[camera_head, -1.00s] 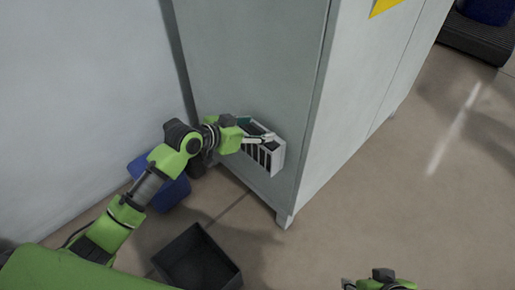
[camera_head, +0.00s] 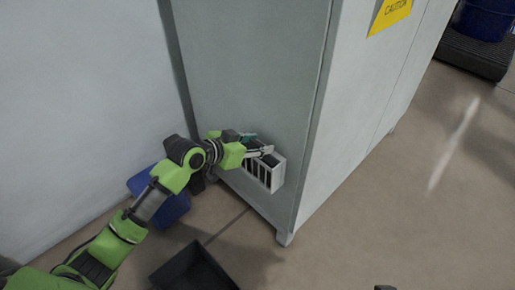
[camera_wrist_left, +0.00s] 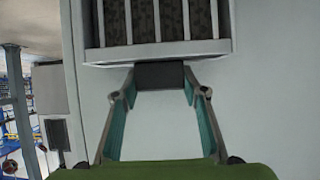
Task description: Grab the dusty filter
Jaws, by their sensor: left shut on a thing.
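The dusty filter (camera_wrist_left: 170,20) shows as dark, speckled mesh behind white bars in the left wrist view. It sits in a white slotted holder (camera_head: 278,176) on the side of the grey cabinet in the head view. My left gripper (camera_head: 266,152) is at the top of this holder. In the left wrist view, its teal-padded fingers (camera_wrist_left: 160,82) are closed on a dark block (camera_wrist_left: 160,74) at the holder's edge, which looks like the filter's handle. How the block joins the filter is hidden. My right gripper is out of view; only a dark sliver shows at the bottom edge.
The tall grey cabinet (camera_head: 250,60) carries a yellow caution sign (camera_head: 391,14). A black open bin (camera_head: 192,270) and a blue bin (camera_head: 172,208) stand on the floor near my left arm.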

